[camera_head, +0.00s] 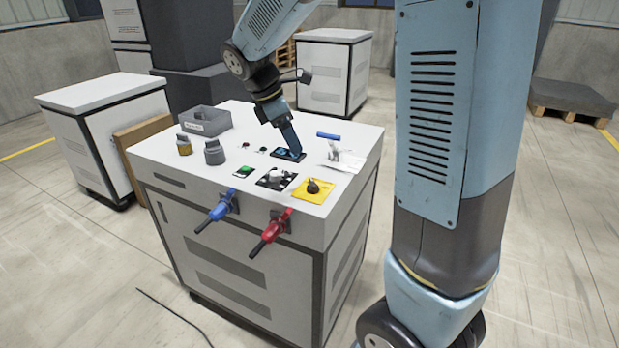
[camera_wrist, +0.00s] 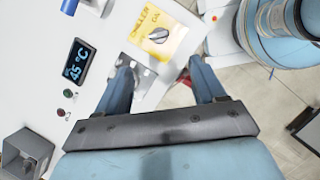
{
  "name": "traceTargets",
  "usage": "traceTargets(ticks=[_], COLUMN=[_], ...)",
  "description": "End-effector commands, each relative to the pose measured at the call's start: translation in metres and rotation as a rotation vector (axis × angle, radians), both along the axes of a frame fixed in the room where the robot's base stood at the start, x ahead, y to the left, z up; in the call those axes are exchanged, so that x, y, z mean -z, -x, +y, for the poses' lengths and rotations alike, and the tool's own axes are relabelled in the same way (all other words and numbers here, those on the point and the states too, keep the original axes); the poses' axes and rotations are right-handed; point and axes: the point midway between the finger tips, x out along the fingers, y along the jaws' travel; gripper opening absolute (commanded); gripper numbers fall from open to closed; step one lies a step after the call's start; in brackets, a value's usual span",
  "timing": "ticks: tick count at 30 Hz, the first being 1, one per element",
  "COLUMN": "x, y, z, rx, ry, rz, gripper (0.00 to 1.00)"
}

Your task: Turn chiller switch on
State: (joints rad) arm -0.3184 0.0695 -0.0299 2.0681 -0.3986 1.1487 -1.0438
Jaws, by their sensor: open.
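The chiller switch is a dark rotary knob on a yellow plate (camera_head: 325,191) at the front right corner of the cabinet top. In the wrist view, the grey knob (camera_wrist: 160,32) sits on the yellow plate (camera_wrist: 176,44), marked CHILLER. My gripper (camera_wrist: 160,65) is open, with its two fingers spread below the plate in that view. Nothing shows held between them. In the head view, my gripper (camera_head: 294,149) is over the display, behind the yellow plate and apart from it. The wrist view shows the knob ahead of the fingertips, slightly left of the gap's centre or near it.
A display (camera_wrist: 76,62) reads 45 °C. A silver fixture (camera_head: 345,160) with a blue bar stands behind the yellow plate. A black plate with a knob (camera_head: 276,179) is left of it. Blue (camera_head: 217,210) and red (camera_head: 270,233) handles stick out in front.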

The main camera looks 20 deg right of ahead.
Motion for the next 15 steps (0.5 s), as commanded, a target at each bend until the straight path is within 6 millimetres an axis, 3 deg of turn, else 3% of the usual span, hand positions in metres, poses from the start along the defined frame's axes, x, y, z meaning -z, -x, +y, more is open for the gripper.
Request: traceTargets(ticks=[8, 15], x=[0.016, 0.052], y=[-0.005, -0.003], z=[-0.002, -0.018], rx=[-0.032, -0.029], ry=[0.014, 0.014], rz=[0.021, 0.023], gripper=[0.7, 0.7])
